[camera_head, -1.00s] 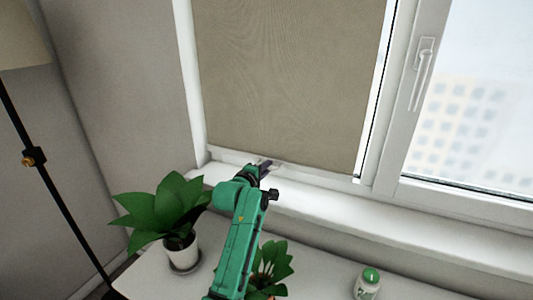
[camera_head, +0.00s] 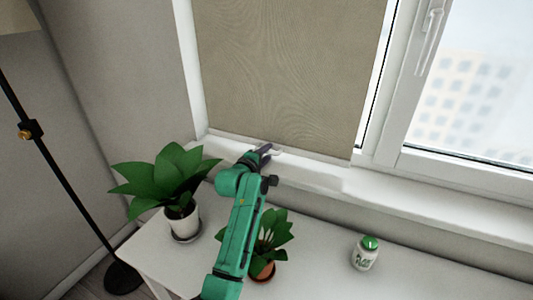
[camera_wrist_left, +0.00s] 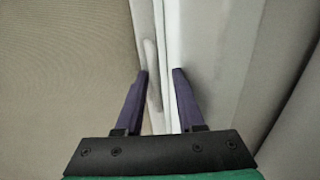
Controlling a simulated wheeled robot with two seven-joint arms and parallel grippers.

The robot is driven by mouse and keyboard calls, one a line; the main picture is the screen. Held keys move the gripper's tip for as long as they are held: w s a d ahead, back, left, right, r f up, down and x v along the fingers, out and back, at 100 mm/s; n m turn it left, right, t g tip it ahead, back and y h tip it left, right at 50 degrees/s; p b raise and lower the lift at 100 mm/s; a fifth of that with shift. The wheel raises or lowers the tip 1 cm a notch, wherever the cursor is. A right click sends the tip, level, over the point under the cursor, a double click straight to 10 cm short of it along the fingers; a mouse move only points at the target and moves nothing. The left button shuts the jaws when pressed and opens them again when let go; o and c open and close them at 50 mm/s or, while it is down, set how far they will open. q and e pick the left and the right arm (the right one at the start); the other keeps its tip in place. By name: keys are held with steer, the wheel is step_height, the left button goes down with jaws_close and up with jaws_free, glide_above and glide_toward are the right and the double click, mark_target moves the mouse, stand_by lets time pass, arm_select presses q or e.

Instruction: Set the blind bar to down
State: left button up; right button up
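The beige roller blind (camera_head: 275,75) hangs nearly to the window sill. Its white bottom bar (camera_head: 320,154) runs along the lower edge, with a small pale tab (camera_head: 276,152) near my left gripper. My left gripper (camera_head: 266,150) is at this bar, left of its middle. In the left wrist view, its two purple fingers (camera_wrist_left: 160,72) stand apart, with the white tab (camera_wrist_left: 152,75) and part of the bar between them. The left finger lies close to the tab; I cannot tell whether it touches. My right gripper is not in view.
Below the sill (camera_head: 410,200), a white tabletop (camera_head: 320,270) holds a large potted plant (camera_head: 165,180), a smaller one (camera_head: 268,250) beside my arm, and a green-capped jar (camera_head: 365,253). A black lamp pole (camera_head: 50,165) stands at left. The tabletop around the jar is clear.

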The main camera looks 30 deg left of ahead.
arm_select(q)
steer(key=shift+f, duration=0.1)
step_height(320, 180, up, 30)
steer(key=p, duration=1.3)
steer(key=s+r+p, duration=0.1)
steer(key=s, duration=0.7)
steer(key=s+r, duration=0.2)
steer(key=s, duration=0.6)
steer(key=shift+s+d+r+p, duration=0.15)
steer(key=shift+d+r+p, duration=0.1)
steer(key=shift+d+p, duration=0.2)
